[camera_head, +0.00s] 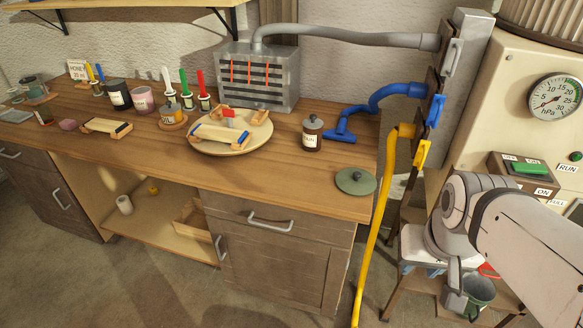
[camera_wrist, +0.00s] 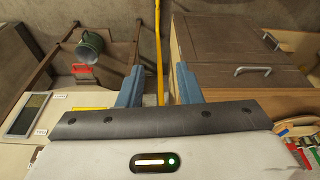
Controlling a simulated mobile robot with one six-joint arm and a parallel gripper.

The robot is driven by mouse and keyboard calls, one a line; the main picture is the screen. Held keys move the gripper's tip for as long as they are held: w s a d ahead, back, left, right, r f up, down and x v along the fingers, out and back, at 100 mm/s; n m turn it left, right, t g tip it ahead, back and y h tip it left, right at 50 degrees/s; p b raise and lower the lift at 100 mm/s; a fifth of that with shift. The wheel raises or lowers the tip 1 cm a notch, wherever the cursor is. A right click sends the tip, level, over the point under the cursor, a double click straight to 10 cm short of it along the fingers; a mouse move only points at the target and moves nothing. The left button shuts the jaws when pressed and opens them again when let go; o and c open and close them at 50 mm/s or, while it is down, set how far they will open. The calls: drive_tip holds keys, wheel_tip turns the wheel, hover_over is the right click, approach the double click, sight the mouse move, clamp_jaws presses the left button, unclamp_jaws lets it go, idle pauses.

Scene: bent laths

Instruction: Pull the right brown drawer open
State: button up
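The right brown drawer (camera_head: 235,212) is at the top of the right cabinet, under the wooden worktop, and looks shut. Its pale bar handle (camera_head: 270,222) lies across its front. In the wrist view, which looks upside down, the drawer front (camera_wrist: 205,75) and its handle (camera_wrist: 253,71) are at right. My gripper (camera_wrist: 159,67) is open, with two blue fingers apart and nothing held between them. It is off to the side of the drawer, away from the handle. In the head view my arm is at the right, and the fingers are hard to make out there.
A yellow hose (camera_head: 376,220) hangs between my arm and the cabinet. The cabinet door below has its own handle (camera_head: 219,248). A green mug (camera_head: 478,292) is near my arm. A green lid (camera_head: 355,181) lies near the worktop's right end. The floor before the drawer is clear.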

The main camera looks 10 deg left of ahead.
drive_tip(key=shift+d, duration=0.15)
drive_tip(key=w+a+f+m+t+y+b, duration=0.2)
drive_tip(key=w+a+f+m+t+b, duration=0.15)
drive_tip(key=w+a+f+b, duration=0.75)
drive_tip(key=m+t+y+b, duration=0.3)
drive_tip(key=m+t+b, duration=0.3)
drive_tip(key=t+b, duration=0.25)
approach(268, 225)
drive_tip(key=w+d+r, duration=0.4)
drive_tip(key=w+d, duration=0.1)
drive_tip(key=d, duration=0.2)
drive_tip(key=s+a+f+m+t+b, duration=0.3)
drive_tip(key=a+f+m+t+b, duration=0.15)
drive_tip(key=a+f+b, duration=0.35)
drive_tip(key=shift+y, duration=0.4)
drive_tip(key=x, duration=0.7)
drive_tip(key=shift+w+a, duration=0.1)
drive_tip(key=shift+w, duration=0.3)
drive_tip(key=shift+c, duration=0.2)
clamp_jaws()
